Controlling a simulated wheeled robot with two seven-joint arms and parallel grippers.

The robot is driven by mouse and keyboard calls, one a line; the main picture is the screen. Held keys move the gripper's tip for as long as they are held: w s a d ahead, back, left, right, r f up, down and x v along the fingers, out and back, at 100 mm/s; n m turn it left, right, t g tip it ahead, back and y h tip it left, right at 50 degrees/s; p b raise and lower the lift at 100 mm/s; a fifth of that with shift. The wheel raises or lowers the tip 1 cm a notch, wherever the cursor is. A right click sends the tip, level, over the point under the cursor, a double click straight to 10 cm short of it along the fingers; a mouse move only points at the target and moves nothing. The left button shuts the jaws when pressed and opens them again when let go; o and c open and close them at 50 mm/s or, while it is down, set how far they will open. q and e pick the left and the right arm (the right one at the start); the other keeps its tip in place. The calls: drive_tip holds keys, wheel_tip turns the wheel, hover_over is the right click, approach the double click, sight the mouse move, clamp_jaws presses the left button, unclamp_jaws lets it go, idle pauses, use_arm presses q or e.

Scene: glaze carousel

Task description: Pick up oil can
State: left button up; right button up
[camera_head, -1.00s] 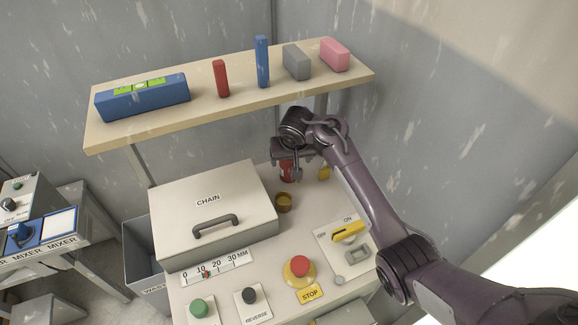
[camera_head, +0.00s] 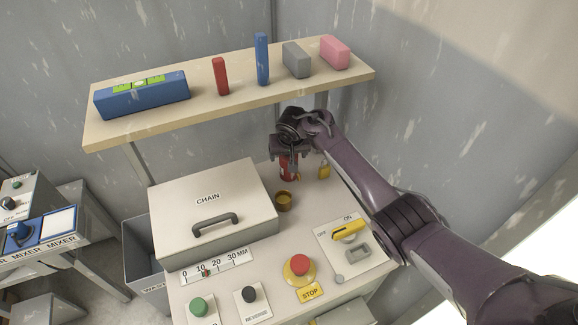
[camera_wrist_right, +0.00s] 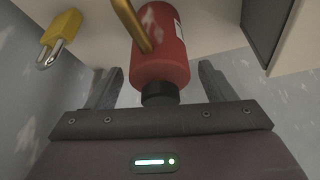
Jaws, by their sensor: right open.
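The oil can is a red cylinder with a dark cap and a brass-coloured spout; it shows large in the right wrist view (camera_wrist_right: 163,55). In the wrist view my right gripper (camera_wrist_right: 160,88) is open, with one finger on each side of the can's capped end. There is a visible gap to the fingers. My left gripper is not in view.
The CHAIN box (camera_head: 208,190) is to the left. A shelf (camera_head: 225,105) with several blocks hangs above. Switches and a stop button (camera_head: 299,266) are nearer.

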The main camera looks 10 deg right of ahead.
drive_tip(key=c, duration=1.1)
drive_tip(key=shift+r, duration=0.2)
